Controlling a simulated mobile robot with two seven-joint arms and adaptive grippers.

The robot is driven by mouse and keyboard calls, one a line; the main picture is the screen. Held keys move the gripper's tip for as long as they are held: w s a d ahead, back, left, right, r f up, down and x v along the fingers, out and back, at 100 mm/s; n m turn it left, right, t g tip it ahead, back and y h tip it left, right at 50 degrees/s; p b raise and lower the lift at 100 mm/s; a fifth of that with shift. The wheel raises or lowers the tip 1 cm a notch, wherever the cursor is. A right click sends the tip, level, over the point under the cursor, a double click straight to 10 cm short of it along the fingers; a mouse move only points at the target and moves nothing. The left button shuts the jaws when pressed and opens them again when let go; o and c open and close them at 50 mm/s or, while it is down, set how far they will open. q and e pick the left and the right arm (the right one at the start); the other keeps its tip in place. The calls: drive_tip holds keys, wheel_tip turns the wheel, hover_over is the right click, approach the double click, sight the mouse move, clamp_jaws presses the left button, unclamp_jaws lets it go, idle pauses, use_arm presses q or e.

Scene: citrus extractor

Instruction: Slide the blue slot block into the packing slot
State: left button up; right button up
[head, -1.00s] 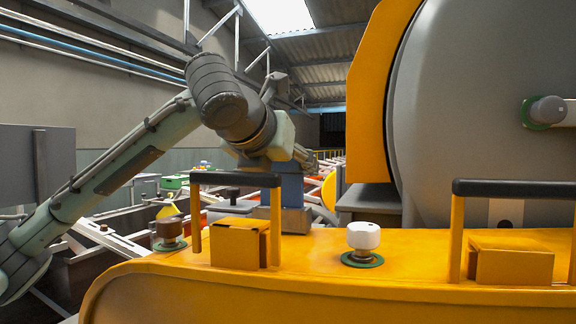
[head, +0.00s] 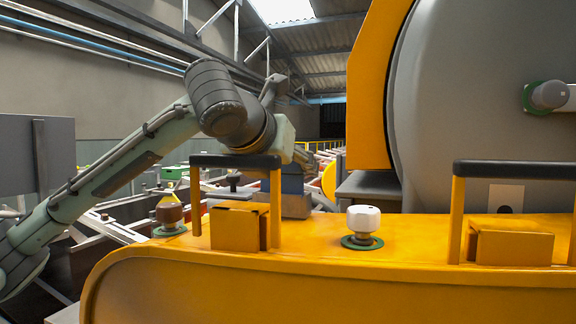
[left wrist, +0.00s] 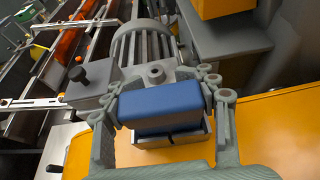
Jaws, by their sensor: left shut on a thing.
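The blue slot block (left wrist: 160,105) is held between the two fingers of my left gripper (left wrist: 163,98), which is shut on it. In the left wrist view a grey metal-walled holder with a pale rim (left wrist: 178,141), seemingly the packing slot, lies at the block's lower side. The block overlaps it, and I cannot tell how deep it sits. In the head view the blue block (head: 292,180) shows behind the black-topped handle, just above a grey metal piece (head: 296,205). My left fingers are mostly hidden there. My right gripper is not in view.
A yellow machine housing (head: 330,285) fills the foreground, with black-topped handles (head: 236,161) and a white knob (head: 364,220). A large grey drum (head: 475,110) stands at right. A ribbed motor (left wrist: 145,48) and a black knob (left wrist: 77,74) are close to the gripper.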

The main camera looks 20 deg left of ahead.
use_arm(q)
drive_tip(key=shift+f, duration=0.25)
drive_tip(key=o, duration=1.4)
drive_tip(key=shift+r, duration=0.15)
wheel_tip(320, 180, up, 10)
drive_tip(key=shift+f, duration=0.1)
